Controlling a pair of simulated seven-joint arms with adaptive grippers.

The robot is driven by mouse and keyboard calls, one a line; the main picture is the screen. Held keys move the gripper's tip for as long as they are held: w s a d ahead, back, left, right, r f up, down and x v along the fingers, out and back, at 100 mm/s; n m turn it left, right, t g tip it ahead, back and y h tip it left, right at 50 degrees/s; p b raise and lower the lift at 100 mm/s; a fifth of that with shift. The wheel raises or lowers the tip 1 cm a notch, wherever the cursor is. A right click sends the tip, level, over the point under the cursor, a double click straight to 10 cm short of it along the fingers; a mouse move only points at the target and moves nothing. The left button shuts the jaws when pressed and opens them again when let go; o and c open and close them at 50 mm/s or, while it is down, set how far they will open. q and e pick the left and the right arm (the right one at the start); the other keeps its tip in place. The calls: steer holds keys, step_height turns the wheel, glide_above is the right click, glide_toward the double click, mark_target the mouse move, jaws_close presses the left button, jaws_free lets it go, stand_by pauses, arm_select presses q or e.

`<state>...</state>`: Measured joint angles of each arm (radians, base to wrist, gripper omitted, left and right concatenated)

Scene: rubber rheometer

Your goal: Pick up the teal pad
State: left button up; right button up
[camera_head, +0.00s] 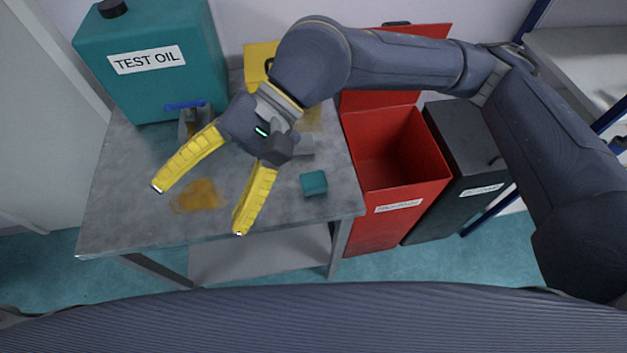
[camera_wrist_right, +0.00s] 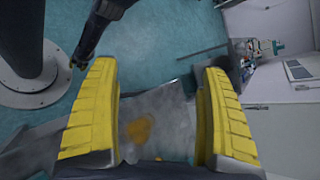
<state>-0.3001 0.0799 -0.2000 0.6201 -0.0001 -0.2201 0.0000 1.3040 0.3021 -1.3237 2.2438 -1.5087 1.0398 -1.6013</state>
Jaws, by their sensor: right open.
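The teal pad (camera_head: 313,183) is a small block lying on the grey metal table near its right front edge in the head view. My right gripper (camera_head: 198,212) is open and empty above the table, to the left of the pad, with its yellow fingers spread wide. In the right wrist view the two fingers (camera_wrist_right: 160,115) are apart, with only the tabletop and a brown stain between them. The pad does not show in that view.
A teal TEST OIL canister (camera_head: 152,62) stands at the table's back left. A brown stain (camera_head: 199,195) marks the tabletop (camera_head: 120,215). A red open bin (camera_head: 398,165) and a dark bin (camera_head: 466,150) stand right of the table.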

steer(key=w+d+f+n+t+h, duration=0.2)
steer(key=w+d+f+t+h, duration=0.25)
steer(key=w+d, duration=0.2)
steer(key=t+h, duration=0.3)
steer(key=h, duration=0.2)
glide_above(314, 182)
steer(key=shift+y, duration=0.25)
steer(key=f, duration=1.1)
steer(key=shift+d+f, duration=0.2)
steer(key=shift+d, duration=0.05)
steer(key=shift+a+f, duration=0.2)
steer(key=shift+f, duration=2.6)
steer(key=c, duration=1.1)
